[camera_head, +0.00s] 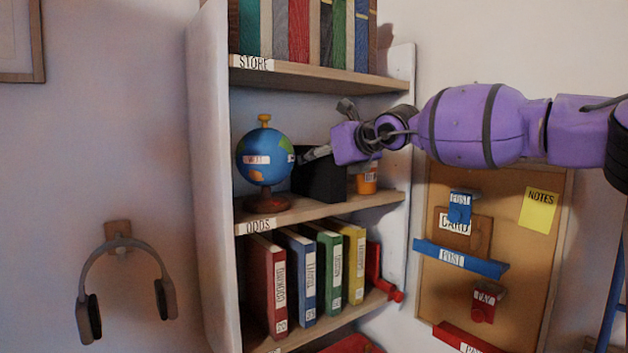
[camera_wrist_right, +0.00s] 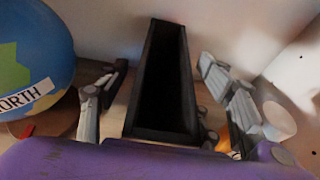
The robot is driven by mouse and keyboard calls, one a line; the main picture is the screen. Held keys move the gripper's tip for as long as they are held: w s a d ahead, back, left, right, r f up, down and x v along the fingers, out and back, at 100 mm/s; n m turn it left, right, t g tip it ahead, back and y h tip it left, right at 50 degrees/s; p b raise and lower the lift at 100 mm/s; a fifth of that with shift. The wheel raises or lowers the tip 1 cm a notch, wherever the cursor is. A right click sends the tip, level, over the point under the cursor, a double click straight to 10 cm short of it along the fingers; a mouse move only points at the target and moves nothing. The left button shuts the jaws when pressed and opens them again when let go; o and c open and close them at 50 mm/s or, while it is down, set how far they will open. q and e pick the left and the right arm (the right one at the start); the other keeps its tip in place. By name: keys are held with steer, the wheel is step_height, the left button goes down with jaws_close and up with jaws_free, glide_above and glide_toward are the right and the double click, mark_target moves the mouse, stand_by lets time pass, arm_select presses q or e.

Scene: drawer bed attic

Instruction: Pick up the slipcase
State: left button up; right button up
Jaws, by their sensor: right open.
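The slipcase, a black open-fronted box (camera_head: 319,180), stands on the middle shelf between the globe and an orange bottle. In the right wrist view the slipcase (camera_wrist_right: 134,118) is upright with its dark hollow facing me. My right gripper (camera_head: 331,130) reaches in from the right, at the slipcase's upper part. In the right wrist view the right gripper (camera_wrist_right: 165,80) is open, with one finger on each side of the slipcase. A gap shows between the slipcase and each finger. My left gripper is not in view.
The globe (camera_head: 264,157) stands close on the left, and the orange bottle (camera_head: 367,179) close on the right. The store shelf (camera_head: 320,78) with books is above. Several binders (camera_head: 333,265) stand below. The bookcase's side panel (camera_head: 208,180) bounds the left.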

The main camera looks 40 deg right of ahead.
steer(key=shift+x, duration=1)
steer(key=shift+d, duration=0.1)
steer(key=shift+s, duration=0.15)
steer(key=shift+c, duration=0.5)
steer(key=c, duration=1.4)
